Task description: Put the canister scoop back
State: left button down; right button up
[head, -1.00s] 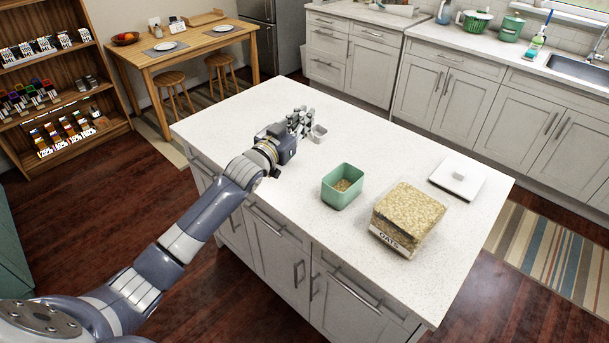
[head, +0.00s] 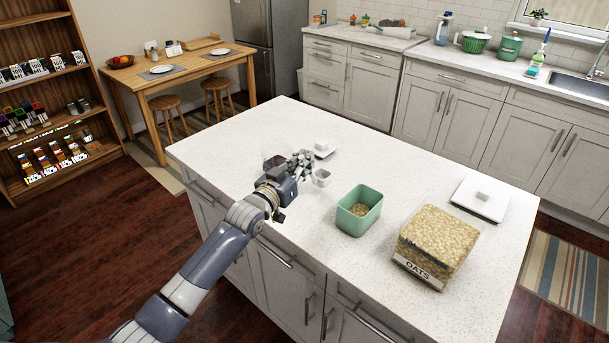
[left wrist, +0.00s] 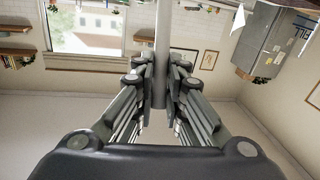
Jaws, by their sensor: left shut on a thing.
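My left gripper (head: 304,165) is over the far left part of the island counter, shut on the scoop's handle. The scoop's small grey cup (head: 322,178) hangs off its right side. In the left wrist view the fingers close on a grey rod-like handle (left wrist: 162,45); the cup is not visible there. The clear canister labelled OATS (head: 436,246) stands open and full of oats at the right of the counter. Its white square lid (head: 469,203) lies behind it. A green bin (head: 361,222) with some oats inside stands between the scoop and the canister. My right gripper is not in view.
The white island counter (head: 400,165) has free room behind the green bin. Shelves, a dining table and back counters stand farther off.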

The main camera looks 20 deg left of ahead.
pick_arm(q)
notch_tip(320, 180, down, 4)
jog(key=shift+r, duration=0.1)
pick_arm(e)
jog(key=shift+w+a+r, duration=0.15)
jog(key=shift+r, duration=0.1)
pick_arm(q)
jog(key=shift+f, duration=0.25)
jog(key=c, duration=1.7)
grip_release()
jog(key=shift+o, duration=0.2)
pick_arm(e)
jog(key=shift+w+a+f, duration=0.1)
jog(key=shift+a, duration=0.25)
pick_arm(q)
jog(key=shift+r, duration=0.15)
